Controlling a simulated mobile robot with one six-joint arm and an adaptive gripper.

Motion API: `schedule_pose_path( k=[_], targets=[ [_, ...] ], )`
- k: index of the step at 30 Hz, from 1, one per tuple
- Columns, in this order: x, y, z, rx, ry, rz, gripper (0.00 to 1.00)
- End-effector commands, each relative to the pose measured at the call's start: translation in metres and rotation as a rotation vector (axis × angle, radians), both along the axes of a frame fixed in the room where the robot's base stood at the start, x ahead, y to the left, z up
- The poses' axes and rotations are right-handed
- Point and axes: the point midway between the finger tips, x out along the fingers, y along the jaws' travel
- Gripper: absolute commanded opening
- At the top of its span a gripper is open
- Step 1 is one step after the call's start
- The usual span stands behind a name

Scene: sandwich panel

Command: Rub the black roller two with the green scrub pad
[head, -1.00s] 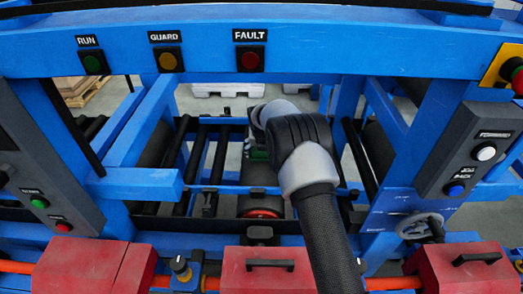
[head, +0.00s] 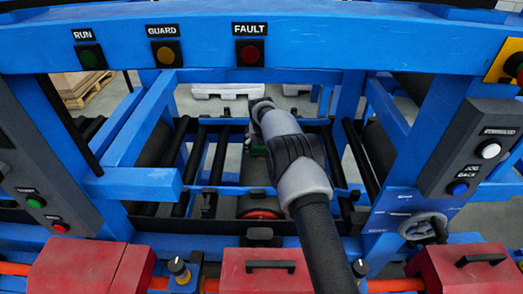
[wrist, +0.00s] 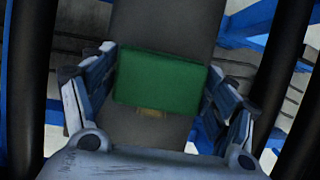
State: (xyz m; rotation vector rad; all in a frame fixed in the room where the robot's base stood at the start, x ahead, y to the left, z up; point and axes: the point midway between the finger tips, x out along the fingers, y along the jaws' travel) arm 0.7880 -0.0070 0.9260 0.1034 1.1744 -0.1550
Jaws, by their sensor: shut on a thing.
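The green scrub pad (wrist: 160,80) is between the two fingers of my gripper (wrist: 157,84) in the wrist view. In the head view only a small green patch of the pad (head: 257,149) shows beside my arm, which hides most of the gripper. Behind the pad in the wrist view runs a broad dark grey band (wrist: 165,25); I cannot tell whether the pad touches it. Black rollers show at the left (wrist: 25,85) and right (wrist: 295,70) edges. In the head view, black rollers (head: 218,156) lie inside the blue frame. I cannot tell which is roller two.
A blue beam (head: 330,48) with RUN, GUARD and FAULT buttons crosses above the opening. Blue posts and grey button panels (head: 478,165) stand at both sides. Red boxes (head: 257,271), a red disc (head: 260,214) and a handwheel (head: 421,226) are low in front.

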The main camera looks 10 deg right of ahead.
Motion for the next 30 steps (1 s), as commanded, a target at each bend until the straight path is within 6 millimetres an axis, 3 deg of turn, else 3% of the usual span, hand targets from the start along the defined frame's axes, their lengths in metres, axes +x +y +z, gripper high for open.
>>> schedule_pose_path(
  k=[8,21,30],
  targets=[
    [-0.003,0.000,-0.002,0.000,0.002,0.000,0.50],
    [-0.039,0.007,-0.007,0.000,0.008,0.000,0.50],
    [-0.042,0.008,-0.010,0.001,0.012,-0.002,0.50]
  ],
)
